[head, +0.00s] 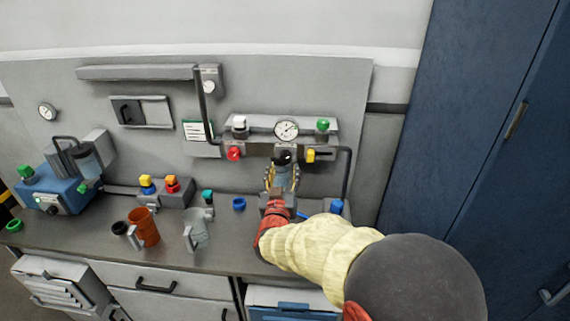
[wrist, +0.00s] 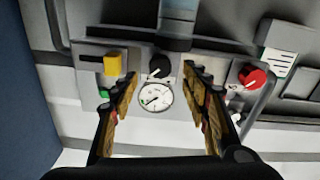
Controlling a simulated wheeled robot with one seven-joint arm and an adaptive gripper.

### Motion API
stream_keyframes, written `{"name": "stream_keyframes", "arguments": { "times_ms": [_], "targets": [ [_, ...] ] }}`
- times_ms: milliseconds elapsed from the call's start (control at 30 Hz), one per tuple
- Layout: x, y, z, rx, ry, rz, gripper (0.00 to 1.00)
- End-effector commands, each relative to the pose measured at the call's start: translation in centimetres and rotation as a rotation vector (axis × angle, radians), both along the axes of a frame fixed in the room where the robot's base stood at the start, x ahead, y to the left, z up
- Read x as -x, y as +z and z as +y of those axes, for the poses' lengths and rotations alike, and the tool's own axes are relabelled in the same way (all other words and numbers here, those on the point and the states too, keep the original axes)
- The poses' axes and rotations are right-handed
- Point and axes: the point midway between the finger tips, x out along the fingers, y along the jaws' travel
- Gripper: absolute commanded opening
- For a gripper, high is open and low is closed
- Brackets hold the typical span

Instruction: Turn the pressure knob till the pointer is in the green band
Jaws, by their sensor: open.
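The round white pressure gauge (head: 287,130) is on the wall panel, and it also shows in the wrist view (wrist: 156,98). A small green patch shows near its rim at the left in the wrist view; the dark pointer is too small to read against it. The black knob (wrist: 159,66) with a white mark sits beside the gauge; in the head view the knob (head: 284,157) is below the gauge. My gripper (head: 281,172) is open, its fingers pointing at the panel. In the wrist view the fingers (wrist: 160,74) stand either side of the knob, with gaps; contact is not visible.
A red knob (head: 234,153) and a yellow handle (head: 311,156) flank the black knob. A white knob (head: 240,122) and a green knob (head: 323,125) sit above. Grey pipes run down both sides. An orange mug (head: 147,228) and clear jug (head: 198,230) stand on the counter.

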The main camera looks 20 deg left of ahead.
Motion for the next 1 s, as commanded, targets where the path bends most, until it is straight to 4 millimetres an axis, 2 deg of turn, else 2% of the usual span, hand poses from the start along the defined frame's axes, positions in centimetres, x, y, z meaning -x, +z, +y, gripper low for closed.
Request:
{"name": "stream_keyframes", "arguments": {
  "times_ms": [200, 400, 700, 1000],
  "targets": [
    [-3.3, -0.1, 0.8, -0.001, 0.000, 0.001, 0.46],
    [-4.8, -0.1, 1.2, -0.001, 0.001, 0.001, 0.46],
    [-5.0, -0.1, 1.2, 0.000, 0.002, 0.002, 0.46],
    [-5.0, -0.1, 1.2, 0.000, 0.002, 0.002, 0.29]
  ]
}}
